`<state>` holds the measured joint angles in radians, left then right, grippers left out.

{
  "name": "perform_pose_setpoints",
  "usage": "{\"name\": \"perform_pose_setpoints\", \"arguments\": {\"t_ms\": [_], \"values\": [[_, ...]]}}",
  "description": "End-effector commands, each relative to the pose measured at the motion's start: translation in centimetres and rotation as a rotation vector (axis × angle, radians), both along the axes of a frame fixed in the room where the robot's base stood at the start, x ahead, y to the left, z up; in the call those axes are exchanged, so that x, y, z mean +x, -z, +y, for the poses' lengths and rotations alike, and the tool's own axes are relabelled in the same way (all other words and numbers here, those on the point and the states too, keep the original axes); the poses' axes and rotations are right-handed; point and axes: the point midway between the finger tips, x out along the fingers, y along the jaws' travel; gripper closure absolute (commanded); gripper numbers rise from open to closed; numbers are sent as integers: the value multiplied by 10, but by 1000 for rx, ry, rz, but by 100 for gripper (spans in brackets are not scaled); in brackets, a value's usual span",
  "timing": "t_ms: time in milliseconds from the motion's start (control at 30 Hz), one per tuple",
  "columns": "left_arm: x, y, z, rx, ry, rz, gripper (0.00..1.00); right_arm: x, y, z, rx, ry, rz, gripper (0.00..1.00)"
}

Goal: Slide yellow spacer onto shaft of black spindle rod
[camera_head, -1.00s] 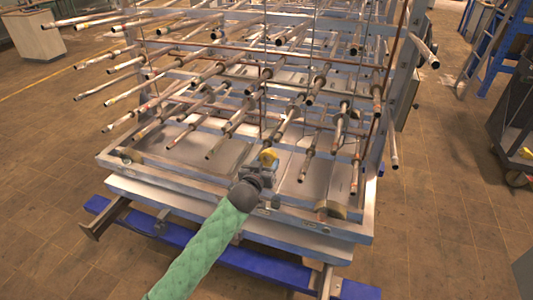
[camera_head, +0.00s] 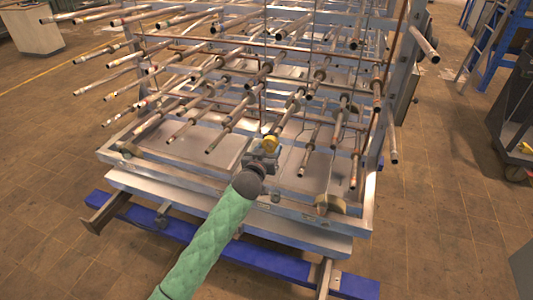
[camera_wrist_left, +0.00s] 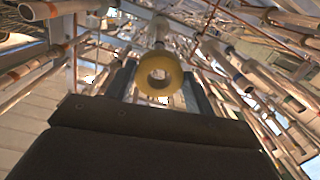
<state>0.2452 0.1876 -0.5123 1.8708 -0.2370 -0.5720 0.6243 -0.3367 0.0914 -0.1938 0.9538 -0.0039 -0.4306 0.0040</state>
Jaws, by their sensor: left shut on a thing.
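My left gripper (camera_head: 266,153) reaches in from the bottom of the head view, its arm in a green sleeve. It is shut on the yellow spacer (camera_head: 270,143), a short ring with a round hole. In the left wrist view the spacer (camera_wrist_left: 160,74) sits between the two fingers with its hole facing the camera. A rod (camera_wrist_left: 158,32) lies just beyond and above the spacer there, roughly in line with it. I cannot tell whether the rod's tip touches the ring. In the head view several rods end near the spacer, and I cannot single out the black spindle rod. My right gripper is not in view.
A metal rack (camera_head: 235,222) carries many long rods pointing toward me, close around the gripper. A blue beam (camera_head: 180,232) runs below its front edge. A dark cart (camera_head: 510,130) and a ladder (camera_head: 485,45) stand at the right. Floor is open on both sides.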

Motion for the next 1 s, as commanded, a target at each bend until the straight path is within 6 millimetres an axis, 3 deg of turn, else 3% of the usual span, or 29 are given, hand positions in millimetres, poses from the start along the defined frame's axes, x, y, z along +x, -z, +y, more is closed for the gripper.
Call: {"name": "perform_pose_setpoints", "arguments": {"t_ms": [400,1000], "values": [[29,2,-9,-1,0,-2,69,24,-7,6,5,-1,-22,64],[36,3,-12,0,0,-1,69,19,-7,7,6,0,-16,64]]}}
